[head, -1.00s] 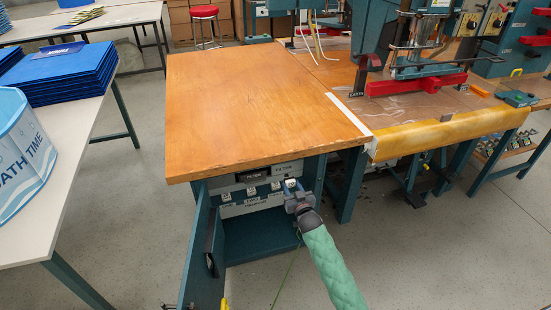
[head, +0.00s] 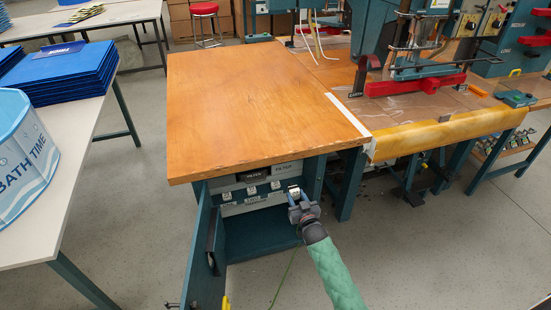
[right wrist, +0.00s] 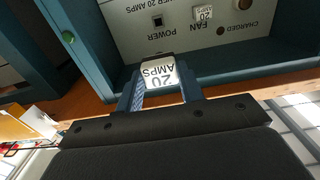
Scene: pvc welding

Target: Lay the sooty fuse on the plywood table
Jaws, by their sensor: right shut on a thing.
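My right gripper (head: 294,193) is in front of the open cabinet under the near edge of the plywood table (head: 250,110). It is shut on a fuse (right wrist: 158,74) with a white face that reads 20 AMPS and a dark edge. In the right wrist view the fuse sits between the two fingertips (right wrist: 160,90), apart from the fuse panel (right wrist: 130,38). A dark square socket (right wrist: 157,20) shows above the POWER label. The table top is bare. My left gripper is not in view.
The cabinet door (head: 203,265) hangs open at the left of the cabinet. Other fuses (head: 251,190) sit in the panel. A welding machine (head: 415,65) stands right of the table. A white table with blue stacks (head: 60,75) is at the left.

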